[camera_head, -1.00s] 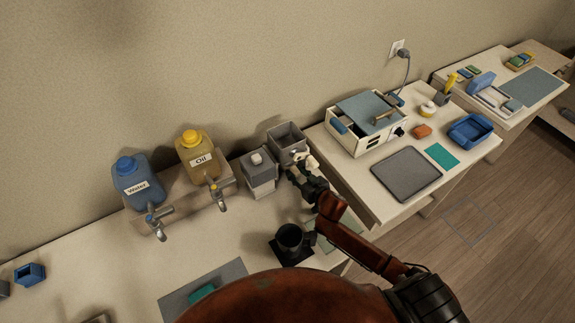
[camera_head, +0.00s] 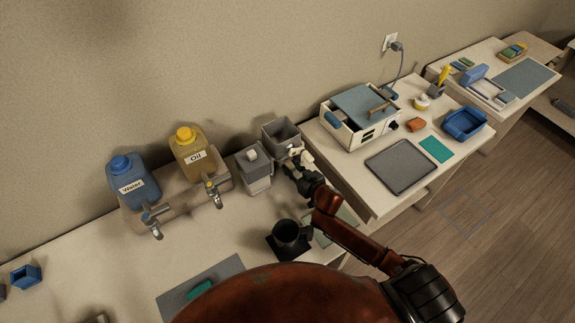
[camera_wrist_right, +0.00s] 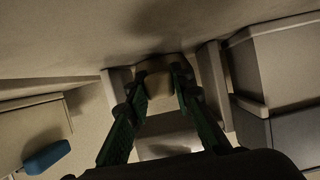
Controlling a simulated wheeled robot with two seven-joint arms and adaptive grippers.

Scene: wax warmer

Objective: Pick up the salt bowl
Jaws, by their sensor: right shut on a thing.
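My right gripper (camera_head: 296,158) is at the near right side of a grey open-topped container (camera_head: 281,133), at the back of the counter. In the right wrist view the dark green fingers (camera_wrist_right: 158,84) are closed on a small pale block-like thing (camera_wrist_right: 155,66). Grey upright walls stand on either side of it. I cannot tell whether the pale thing is the salt bowl itself, a part of it or something else; no salt label shows. The container's lower part is partly hidden by the gripper. My left gripper is not in view.
Bottles of oil (camera_head: 195,160) and water (camera_head: 134,183) stand further left above taps. A black cup (camera_head: 286,233) stands nearer. A white warmer box (camera_head: 361,119) is on the right table.

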